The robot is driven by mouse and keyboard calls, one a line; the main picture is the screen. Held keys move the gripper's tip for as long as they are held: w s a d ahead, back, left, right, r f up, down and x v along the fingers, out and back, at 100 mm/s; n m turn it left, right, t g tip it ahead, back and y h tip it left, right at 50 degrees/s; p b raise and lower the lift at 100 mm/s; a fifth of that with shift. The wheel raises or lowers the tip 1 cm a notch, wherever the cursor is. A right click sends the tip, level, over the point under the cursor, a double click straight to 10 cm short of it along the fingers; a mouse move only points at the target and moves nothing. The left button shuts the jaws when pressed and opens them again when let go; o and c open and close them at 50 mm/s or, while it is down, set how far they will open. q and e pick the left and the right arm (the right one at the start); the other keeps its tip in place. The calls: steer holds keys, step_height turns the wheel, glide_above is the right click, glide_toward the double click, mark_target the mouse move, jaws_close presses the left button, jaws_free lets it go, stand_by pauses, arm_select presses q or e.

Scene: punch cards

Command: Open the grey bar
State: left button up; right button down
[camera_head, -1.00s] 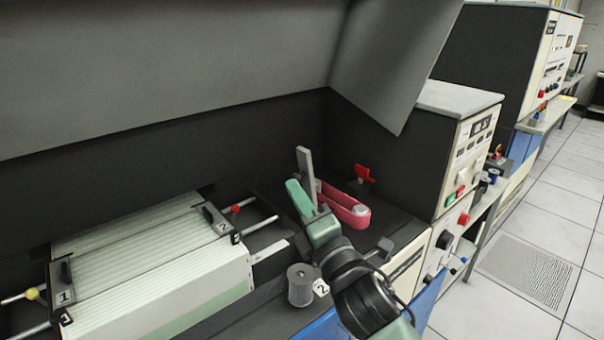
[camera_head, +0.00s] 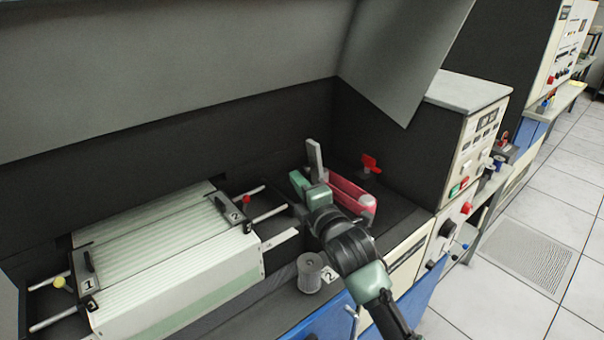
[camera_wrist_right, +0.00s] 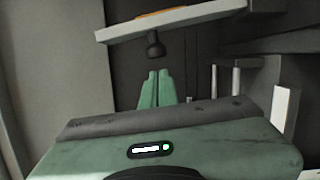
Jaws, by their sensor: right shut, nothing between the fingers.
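The grey bar (camera_head: 314,158) stands upright, slightly tilted, at the left end of a red-pink part on the dark machine bed. In the right wrist view a pale grey bar (camera_wrist_right: 172,20) crosses the top, with a dark knob under it; it is probably the same bar. My right gripper (camera_head: 297,177) is just left of the bar's lower part, its green fingers pointing up and left. In the wrist view its fingertips (camera_wrist_right: 157,74) are together and empty, below the knob with a visible gap. Whether the gripper touches the bar is unclear. My left gripper is out of view.
A ribbed card tray (camera_head: 160,240) with numbered black clamps lies to the left. A red lever (camera_head: 370,164) is behind the red-pink part. A sloping grey hood (camera_head: 170,75) hangs above.

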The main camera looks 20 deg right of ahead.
mark_target(312, 167)
steer(key=shift+w+d+r, duration=0.1)
steer(key=shift+w+d, duration=0.05)
steer(key=shift+d, duration=0.35)
steer(key=d+r+p, duration=0.1)
steer(key=r+m+p, duration=0.1)
steer(key=p, duration=0.1)
steer(key=shift+w+d, duration=0.3)
steer(key=shift+d, duration=0.1)
steer(key=shift+w+d+p, duration=0.2)
steer(key=shift+d+p, duration=0.2)
steer(key=shift+d, duration=0.3)
